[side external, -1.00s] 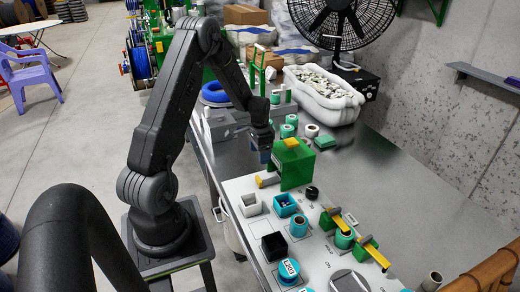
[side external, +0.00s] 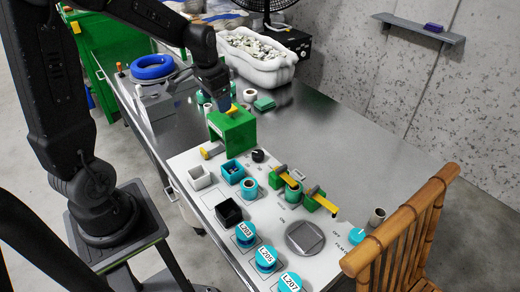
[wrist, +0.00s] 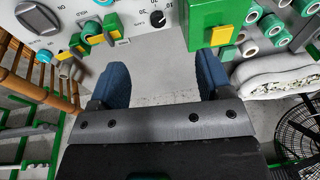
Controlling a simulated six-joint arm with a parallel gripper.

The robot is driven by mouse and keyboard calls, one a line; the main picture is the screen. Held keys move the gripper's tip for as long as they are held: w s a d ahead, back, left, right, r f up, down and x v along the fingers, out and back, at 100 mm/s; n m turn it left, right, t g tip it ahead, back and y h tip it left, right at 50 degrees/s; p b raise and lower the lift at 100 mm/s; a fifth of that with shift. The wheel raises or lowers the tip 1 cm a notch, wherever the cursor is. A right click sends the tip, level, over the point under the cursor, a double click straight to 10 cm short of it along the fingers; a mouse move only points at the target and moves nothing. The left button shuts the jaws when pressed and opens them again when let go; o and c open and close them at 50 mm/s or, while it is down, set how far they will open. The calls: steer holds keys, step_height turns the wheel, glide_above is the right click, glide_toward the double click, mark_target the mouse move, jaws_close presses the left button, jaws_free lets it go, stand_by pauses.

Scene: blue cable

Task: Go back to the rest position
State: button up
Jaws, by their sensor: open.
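My gripper (side external: 222,104) hangs low over the steel table, just behind the green box (side external: 232,133) with the yellow knobs. In the wrist view, its two blue-padded fingers (wrist: 163,78) are spread wide apart with nothing between them. The green box also shows in the wrist view (wrist: 206,14), ahead and right of the fingers. The blue cable coil (side external: 152,67) lies on a grey stand at the left side of the table, apart from my gripper.
A white control panel (side external: 262,205) holds cups, knobs and yellow-handled levers (side external: 284,176). Green-and-white rolls and a white tray (side external: 258,62) of pale pieces stand behind. A bamboo chair (side external: 405,235) is at the right. The table's right side is clear.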

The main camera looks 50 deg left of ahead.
steer(key=s+d+r+t, duration=0.1)
steer(key=s+d+r, duration=0.4)
steer(key=s+d, duration=0.2)
steer(key=s+d+r+t+h, duration=0.1)
steer(key=s+d+r+t, duration=0.1)
steer(key=s+d+r, duration=0.2)
steer(key=s+d, duration=0.3)
steer(key=d, duration=0.3)
steer(key=shift+s+r+t, duration=0.3)
steer(key=shift+s+r, duration=0.05)
